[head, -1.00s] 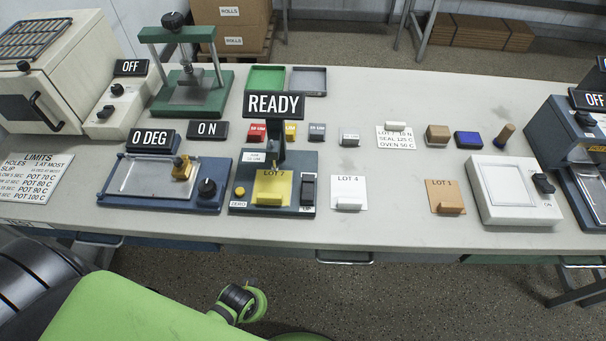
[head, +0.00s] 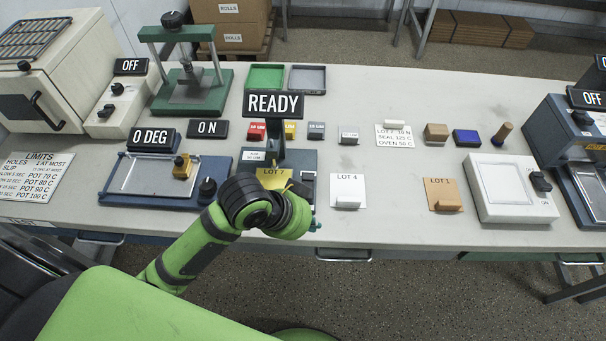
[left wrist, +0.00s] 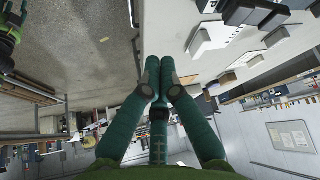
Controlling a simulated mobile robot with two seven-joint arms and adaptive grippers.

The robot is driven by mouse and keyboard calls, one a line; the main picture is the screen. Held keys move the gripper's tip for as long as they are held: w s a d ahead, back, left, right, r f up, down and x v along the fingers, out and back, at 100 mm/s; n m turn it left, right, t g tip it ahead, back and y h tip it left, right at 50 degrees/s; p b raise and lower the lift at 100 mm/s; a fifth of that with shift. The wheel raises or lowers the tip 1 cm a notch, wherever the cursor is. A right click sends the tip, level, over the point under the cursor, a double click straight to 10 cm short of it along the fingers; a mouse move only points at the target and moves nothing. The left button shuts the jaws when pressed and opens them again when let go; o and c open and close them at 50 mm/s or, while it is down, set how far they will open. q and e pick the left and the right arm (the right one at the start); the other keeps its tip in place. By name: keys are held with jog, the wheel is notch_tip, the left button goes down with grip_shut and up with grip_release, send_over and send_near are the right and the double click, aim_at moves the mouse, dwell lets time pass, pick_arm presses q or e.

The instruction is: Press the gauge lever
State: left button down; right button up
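The gauge (head: 303,160) is a dark blue device under a READY sign (head: 273,104), with a yellow LOT 7 card (head: 272,177) on its base. Its dark lever (head: 308,186) is at the right side of the base and partly hidden by my left wrist. My left arm reaches up from the bottom, its wrist in front of the gauge. The left gripper (left wrist: 163,82) shows in the left wrist view with its green fingers together and nothing seen between them. In the head view it is mostly hidden behind the wrist. I cannot tell whether it touches the lever.
A tray device (head: 150,178) with a 0 DEG sign stands left of the gauge. The LOT 4 card (head: 347,185) and LOT 1 card (head: 441,188) lie to the right, then a white pad device (head: 512,190). Bare table lies between the cards.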

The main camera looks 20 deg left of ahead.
pick_arm(q)
jog(key=w+r+m+g, duration=0.1)
jog(key=w+r+m, duration=0.3)
jog(key=w+m, duration=0.1)
notch_tip(320, 180, up, 8)
jog(key=m+g+y, duration=0.1)
jog(key=g+y, duration=0.1)
send_over(307, 183)
jog(key=s+a, duration=0.3)
jog(key=shift+s, duration=0.1)
jog(key=shift+f, duration=0.1)
jog(key=p+x, duration=0.1)
jog(key=x, duration=0.3)
jog(key=p+x, duration=0.1)
jog(key=x, duration=0.3)
jog(key=p+x, duration=0.1)
jog(key=x, duration=0.3)
jog(key=shift+w+f, duration=0.2)
jog(key=shift+w, duration=0.15)
jog(key=shift+w+a+f, duration=0.15)
jog(key=shift+f, duration=0.5)
jog(key=shift+w+h, duration=0.1)
jog(key=shift+h, duration=0.2)
